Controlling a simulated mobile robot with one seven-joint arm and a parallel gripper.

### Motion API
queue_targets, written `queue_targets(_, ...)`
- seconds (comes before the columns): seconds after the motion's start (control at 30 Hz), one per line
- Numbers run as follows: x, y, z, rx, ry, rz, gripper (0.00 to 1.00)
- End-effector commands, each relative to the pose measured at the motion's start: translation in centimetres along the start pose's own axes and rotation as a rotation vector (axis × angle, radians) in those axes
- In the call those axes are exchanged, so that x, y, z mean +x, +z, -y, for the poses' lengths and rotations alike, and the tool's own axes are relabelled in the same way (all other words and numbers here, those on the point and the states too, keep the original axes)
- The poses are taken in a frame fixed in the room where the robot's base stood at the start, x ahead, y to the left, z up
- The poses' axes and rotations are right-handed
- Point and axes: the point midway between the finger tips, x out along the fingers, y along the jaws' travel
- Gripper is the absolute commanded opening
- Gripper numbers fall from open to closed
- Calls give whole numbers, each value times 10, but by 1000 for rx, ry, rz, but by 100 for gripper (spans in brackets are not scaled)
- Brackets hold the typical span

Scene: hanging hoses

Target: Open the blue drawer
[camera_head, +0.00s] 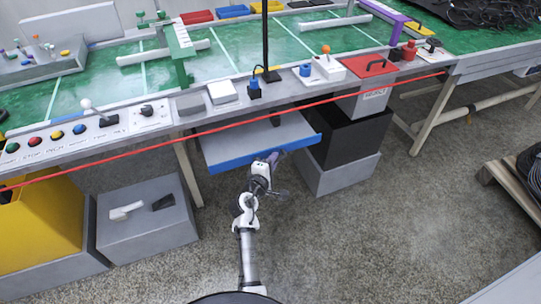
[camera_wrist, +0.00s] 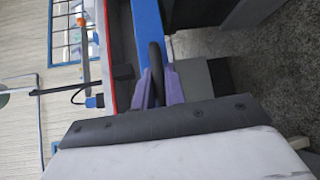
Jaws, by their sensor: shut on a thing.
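The blue drawer (camera_head: 225,163) juts out from under the green-topped table, with its grey inside showing. In the wrist view its blue front (camera_wrist: 147,22) runs down from the top of the picture. A dark curved handle (camera_wrist: 155,58) sits on this front. My gripper (camera_head: 274,156) is at the drawer's front, right of its middle in the head view. In the wrist view the purple fingers of my gripper (camera_wrist: 158,82) are shut on the handle, one on each side. My gripper partly hides the handle.
A red rope (camera_head: 150,143) runs along the table's front edge, above the drawer. A black and grey box stack (camera_head: 340,172) stands right of the drawer. A grey box (camera_head: 148,235) and yellow bin (camera_head: 40,235) stand at left. The floor in front is clear.

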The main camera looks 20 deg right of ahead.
Motion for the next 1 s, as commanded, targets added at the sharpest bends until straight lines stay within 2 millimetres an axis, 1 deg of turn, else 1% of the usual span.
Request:
queue_targets(0.03,-7,6,0,-1,-1,0,0)
queue_targets(0.3,-46,45,12,-1,-2,-1,0)
queue_targets(0.43,-59,58,16,-1,-1,-1,0)
queue_targets(0.63,-69,69,18,0,2,-1,0)
queue_targets(1.0,-71,70,19,1,2,-1,0)
